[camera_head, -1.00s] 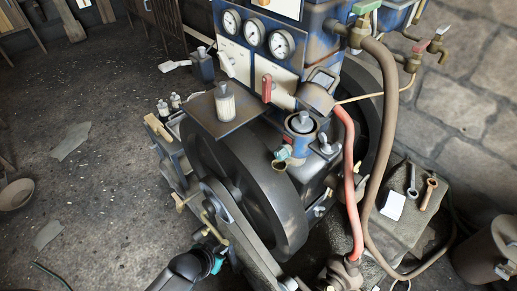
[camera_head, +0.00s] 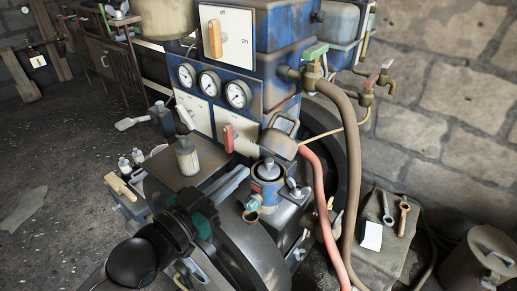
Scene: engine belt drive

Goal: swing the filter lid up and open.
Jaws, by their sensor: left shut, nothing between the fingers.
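The filter housing (camera_head: 266,187) is a blue round cup standing right of the middle in the head view. A grey piece with a knob (camera_head: 268,168) sits in its mouth. The grey filter lid (camera_head: 277,143), with a loop handle, stands tilted up just behind the housing, off its mouth. My left gripper (camera_head: 240,176) reaches up from the lower left, its long grey fingers shut and empty. In the picture its tips are just left of the housing and below the lid, apart from the lid. My right gripper is not in view.
A flat plate with a pale-topped canister (camera_head: 187,157) lies left of the housing. A red lever (camera_head: 228,138) and gauges are behind. A red hose (camera_head: 318,200) and a brown hose (camera_head: 350,190) run down on the right. The large dark wheel (camera_head: 250,255) is below.

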